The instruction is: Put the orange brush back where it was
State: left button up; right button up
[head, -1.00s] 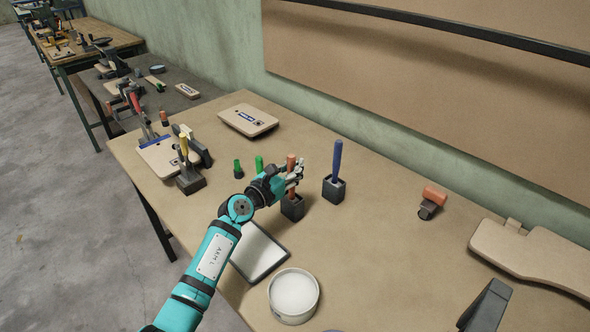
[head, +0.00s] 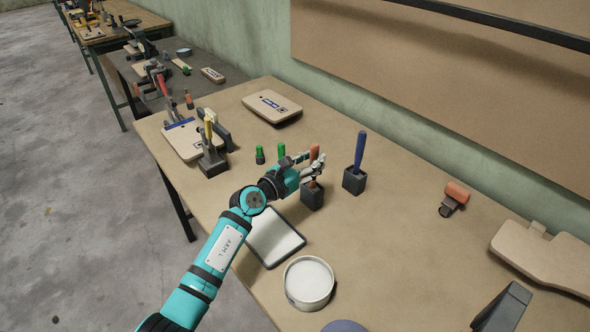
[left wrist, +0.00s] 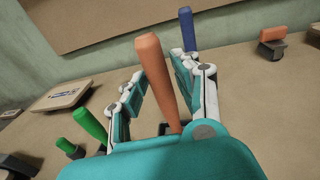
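The orange brush (head: 314,152) stands handle up, its lower end in a small dark block holder (head: 312,197) on the workbench. My left gripper (head: 312,165) is around the handle. In the left wrist view its two fingers (left wrist: 160,85) are spread on either side of the orange handle (left wrist: 155,65), which looks slightly tilted there. The fingers look open; whether one touches the handle is hard to tell. The brush's bristles are hidden in the holder. My right gripper is not in view.
A blue-handled brush stands in a similar block (head: 354,182) just right. Green-capped pieces (head: 281,151) stand left. A white round tub (head: 309,283) and a pale flat panel (head: 274,237) lie in front. An orange-and-black tool (head: 455,197) lies right; bench between is clear.

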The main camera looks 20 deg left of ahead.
pick_arm(q)
jog(key=v, duration=0.9)
jog(key=shift+s, duration=0.2)
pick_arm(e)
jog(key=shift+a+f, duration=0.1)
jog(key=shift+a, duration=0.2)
